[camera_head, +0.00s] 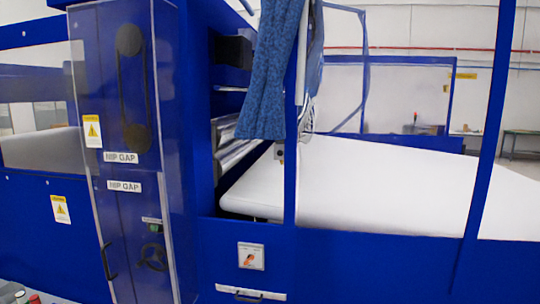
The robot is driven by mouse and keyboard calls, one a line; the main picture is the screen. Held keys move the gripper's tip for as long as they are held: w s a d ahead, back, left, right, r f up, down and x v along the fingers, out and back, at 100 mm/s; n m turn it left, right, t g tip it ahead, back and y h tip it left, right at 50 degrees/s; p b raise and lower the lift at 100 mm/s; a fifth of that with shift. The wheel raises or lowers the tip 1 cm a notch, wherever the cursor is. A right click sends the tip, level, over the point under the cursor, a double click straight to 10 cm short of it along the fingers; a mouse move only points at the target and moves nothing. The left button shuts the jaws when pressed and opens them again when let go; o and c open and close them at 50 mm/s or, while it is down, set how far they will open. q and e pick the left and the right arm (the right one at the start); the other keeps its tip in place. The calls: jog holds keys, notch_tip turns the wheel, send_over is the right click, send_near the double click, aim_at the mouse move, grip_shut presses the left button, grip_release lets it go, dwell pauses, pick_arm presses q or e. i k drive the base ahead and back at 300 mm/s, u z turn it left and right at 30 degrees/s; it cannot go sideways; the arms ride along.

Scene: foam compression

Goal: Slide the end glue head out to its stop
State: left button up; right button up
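I cannot pick out the end glue head for certain in the head view. A white-labelled part with a dark handle (250,294) shows low on the blue front panel, partly near the bottom edge. I cannot tell whether it belongs to the glue head. Above it is a small plate with an orange rotary switch (251,256). Neither of my grippers is in view.
A tall blue cabinet (125,90) with "NIP GAP" labels, a handle and a handwheel (152,257) stands at left. Metal rollers (235,150) and a large white slab (350,185) lie behind blue posts. A blue cloth (268,70) hangs in front of the rollers.

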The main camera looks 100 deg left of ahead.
aim_at(279, 145)
jog(key=u, duration=1.85)
